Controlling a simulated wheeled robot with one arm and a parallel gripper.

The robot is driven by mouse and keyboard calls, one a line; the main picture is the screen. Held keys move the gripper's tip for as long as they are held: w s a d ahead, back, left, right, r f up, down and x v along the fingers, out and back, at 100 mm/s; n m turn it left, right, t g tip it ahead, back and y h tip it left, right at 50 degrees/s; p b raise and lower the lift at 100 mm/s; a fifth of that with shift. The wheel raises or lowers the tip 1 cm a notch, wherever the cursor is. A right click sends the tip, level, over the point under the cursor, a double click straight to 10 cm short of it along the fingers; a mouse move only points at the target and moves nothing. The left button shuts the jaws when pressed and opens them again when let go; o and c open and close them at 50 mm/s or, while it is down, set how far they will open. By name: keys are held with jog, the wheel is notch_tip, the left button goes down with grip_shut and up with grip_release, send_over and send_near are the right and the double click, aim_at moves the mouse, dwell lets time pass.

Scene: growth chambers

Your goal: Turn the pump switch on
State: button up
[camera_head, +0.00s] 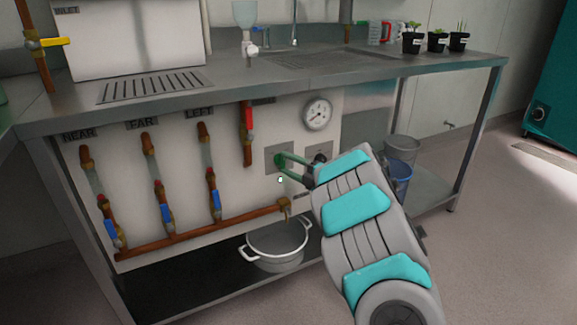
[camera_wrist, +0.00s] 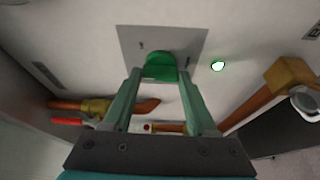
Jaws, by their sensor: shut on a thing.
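The pump switch is a green rotary knob (camera_wrist: 160,66) on a square grey plate (camera_wrist: 190,42) in the wrist view. The plate also shows on the white panel under the counter in the head view (camera_head: 272,165). My gripper (camera_wrist: 160,76) has one finger on each side of the knob and is shut on it. In the head view my gripper (camera_head: 281,161) reaches the plate from the right and covers most of the knob. A small round lamp (camera_wrist: 217,65) beside the plate looks bright white with a green rim.
A pressure gauge (camera_head: 318,114) sits above and right of the plate. Copper pipes with blue-handled valves (camera_head: 215,204) stand at left, and a red-handled valve (camera_head: 249,117) is nearer. A white pot (camera_head: 277,246) stands below the pipe outlet. Floor at right is clear.

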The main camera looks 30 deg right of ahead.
jog(key=m+t, duration=0.1)
jog(key=m, duration=0.1)
jog(key=m+t, duration=0.1)
jog(key=m, duration=0.1)
jog(key=shift+a+f+m, duration=0.1)
jog(key=shift+f+m, duration=0.2)
jog(key=shift+f, duration=0.05)
jog(key=shift+m+t+h+b, duration=0.3)
jog(key=shift+m+t+h, duration=0.3)
jog(key=shift+m, duration=1.6)
jog(key=o, duration=1.4)
jog(key=shift+c, duration=0.2)
jog(key=v, duration=0.8)
jog(key=shift+b, duration=0.4)
